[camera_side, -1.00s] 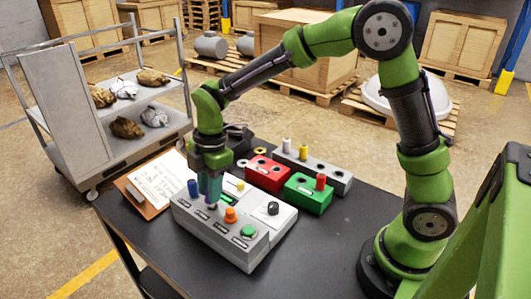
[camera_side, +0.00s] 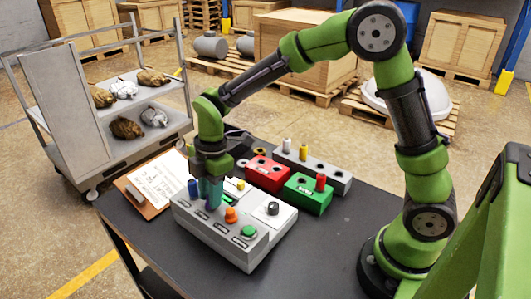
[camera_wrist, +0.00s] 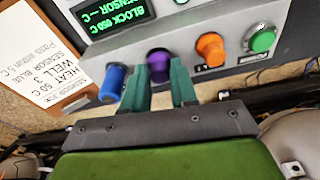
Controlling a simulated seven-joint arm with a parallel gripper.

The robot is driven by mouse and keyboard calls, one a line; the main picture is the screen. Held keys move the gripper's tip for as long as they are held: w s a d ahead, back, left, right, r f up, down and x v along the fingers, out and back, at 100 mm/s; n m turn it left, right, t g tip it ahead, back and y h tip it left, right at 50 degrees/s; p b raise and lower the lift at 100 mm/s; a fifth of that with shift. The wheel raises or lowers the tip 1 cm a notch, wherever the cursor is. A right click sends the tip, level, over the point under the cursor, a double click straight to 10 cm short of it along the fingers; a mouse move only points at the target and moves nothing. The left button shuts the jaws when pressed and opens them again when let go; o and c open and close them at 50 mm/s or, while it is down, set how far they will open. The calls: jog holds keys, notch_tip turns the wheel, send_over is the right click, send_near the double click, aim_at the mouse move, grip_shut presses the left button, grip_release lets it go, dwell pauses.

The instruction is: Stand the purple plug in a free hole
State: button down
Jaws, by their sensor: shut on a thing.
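The purple plug (camera_wrist: 159,66) is in the front row of the grey control box (camera_side: 222,238), between the blue plug (camera_wrist: 112,84) and the orange plug (camera_wrist: 211,49). My gripper (camera_wrist: 160,88) has its green fingers on either side of the purple plug and is shut on it. In the side view my gripper (camera_side: 211,193) points down over the box and mostly hides the plug. I cannot tell whether the plug's lower end is still seated. Dark open holes show in the red block (camera_side: 268,178) and the green block (camera_side: 305,198).
A red plug (camera_side: 320,182) stands in the green block. Behind, a grey block (camera_side: 335,184) carries white and yellow plugs. A clipboard (camera_side: 155,188) lies left. The table's right front is clear.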

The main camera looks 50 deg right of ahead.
jog(key=shift+f, duration=0.2)
jog(key=shift+c, duration=2)
grip_release()
jog(key=shift+r, duration=2.55)
jog(key=s+d+r+m+t, duration=0.3)
jog(key=s+d+r+m, duration=0.2)
jog(key=s+m, duration=0.3)
jog(key=s+d+r+m+t, duration=0.4)
jog(key=s+m, duration=0.5)
jog(key=m, duration=0.3)
jog(key=shift+d+r+m, duration=0.4)
jog(key=shift+d, duration=0.4)
